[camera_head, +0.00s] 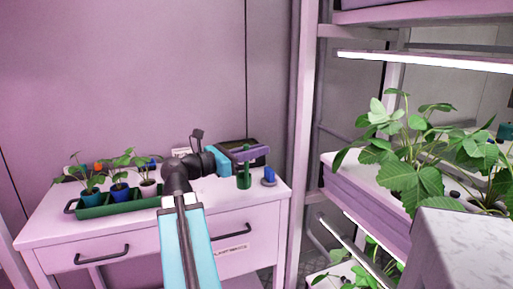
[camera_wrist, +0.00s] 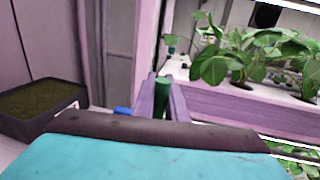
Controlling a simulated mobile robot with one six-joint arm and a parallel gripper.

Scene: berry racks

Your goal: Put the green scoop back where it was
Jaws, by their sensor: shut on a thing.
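The green scoop (camera_head: 244,179) is upright at the right part of the white cabinet top. My gripper (camera_head: 250,154) is above the cabinet top and shut on the scoop's upper part. In the wrist view the scoop (camera_wrist: 162,93) shows as a green end between the two purple fingers (camera_wrist: 162,103). I cannot tell whether its lower end touches the surface.
A small blue object (camera_head: 268,177) stands just right of the scoop. A dark soil-filled tray (camera_wrist: 40,105) lies behind it. A green planter (camera_head: 118,205) with several potted seedlings is at left. The berry rack (camera_head: 366,214) with leafy plants rises at right.

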